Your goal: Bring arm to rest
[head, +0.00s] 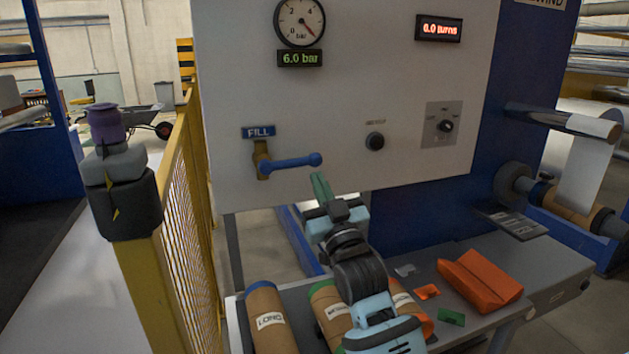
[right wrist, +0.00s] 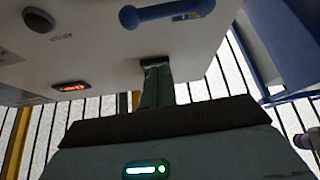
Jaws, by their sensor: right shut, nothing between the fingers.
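My right gripper (head: 321,187) is in the middle of the head view, in front of the white control panel (head: 345,95). Its green fingers are together and hold nothing. They point up, just below the blue fill valve handle (head: 291,165) and apart from it. In the right wrist view the fingers (right wrist: 157,85) show closed, with the blue handle (right wrist: 165,12) beyond them. My left gripper is in neither view.
Below my right arm, a grey bench (head: 465,270) carries several cardboard rolls (head: 268,318), an orange folded piece (head: 480,280) and small scraps. A yellow mesh fence (head: 185,220) stands at left. At right is a roller (head: 575,205) with white film.

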